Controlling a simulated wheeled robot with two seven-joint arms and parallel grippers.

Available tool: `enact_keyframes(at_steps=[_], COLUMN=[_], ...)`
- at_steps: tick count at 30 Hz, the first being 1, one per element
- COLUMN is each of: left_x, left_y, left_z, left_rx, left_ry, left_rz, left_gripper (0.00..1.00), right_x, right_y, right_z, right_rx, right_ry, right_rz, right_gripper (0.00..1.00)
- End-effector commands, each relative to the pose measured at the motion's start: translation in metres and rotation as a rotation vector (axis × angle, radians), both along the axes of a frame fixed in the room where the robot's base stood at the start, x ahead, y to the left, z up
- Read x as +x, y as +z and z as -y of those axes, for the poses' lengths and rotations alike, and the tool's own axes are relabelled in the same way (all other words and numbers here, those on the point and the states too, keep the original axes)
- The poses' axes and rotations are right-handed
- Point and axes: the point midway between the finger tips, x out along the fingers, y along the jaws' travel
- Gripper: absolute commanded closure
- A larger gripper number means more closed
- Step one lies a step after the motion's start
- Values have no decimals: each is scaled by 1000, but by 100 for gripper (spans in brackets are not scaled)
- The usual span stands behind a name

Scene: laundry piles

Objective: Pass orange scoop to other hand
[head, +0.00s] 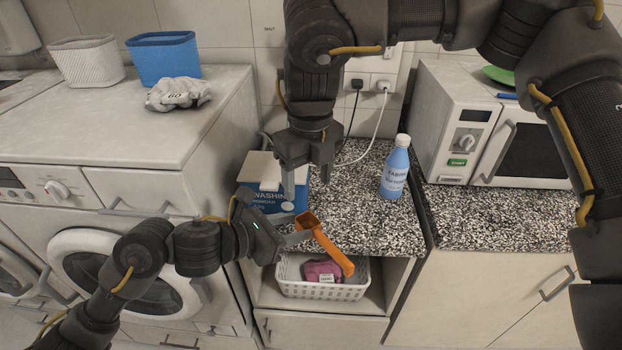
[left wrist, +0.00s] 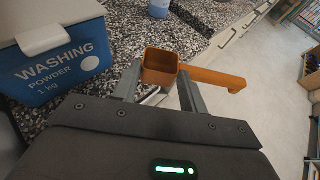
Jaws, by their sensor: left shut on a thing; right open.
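The orange scoop (head: 325,243) has a square cup and a long handle. My left gripper (head: 297,233) is shut on the scoop at its cup, in front of the counter's edge. In the left wrist view the scoop (left wrist: 165,70) sits between the two fingers (left wrist: 158,98), its handle pointing right. My right gripper (head: 308,180) is open and empty, pointing down above and slightly left of the scoop, apart from it, in front of the washing powder box.
The blue washing powder box (head: 259,196) stands on the speckled counter (head: 345,215), close behind my grippers. A blue bottle (head: 395,170) stands to the right, near the microwave (head: 455,125). A white basket (head: 320,290) with a pink cloth (head: 322,272) sits on the shelf below.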

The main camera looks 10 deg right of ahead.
Motion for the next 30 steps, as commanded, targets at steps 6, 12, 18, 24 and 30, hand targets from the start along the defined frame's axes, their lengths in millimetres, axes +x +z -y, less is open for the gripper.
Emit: enact_keyframes(at_steps=[6, 12, 18, 24, 30], left_x=[0, 0, 0, 0, 0], left_y=[0, 0, 0, 0, 0], left_z=[0, 0, 0, 0, 0], left_rx=[0, 0, 0, 0, 0], left_ry=[0, 0, 0, 0, 0], left_rz=[0, 0, 0, 0, 0], left_gripper=[79, 79, 79, 79, 79], right_x=[-3, -3, -3, -4, -3], right_y=[-5, -23, -61, -96, -117], right_z=[5, 5, 5, 5, 5], right_rx=[-30, -29, -29, -28, -28], right_ry=[9, 9, 9, 7, 7], right_rz=[-10, -12, -12, -12, -11], right_gripper=[36, 36, 36, 36, 36])
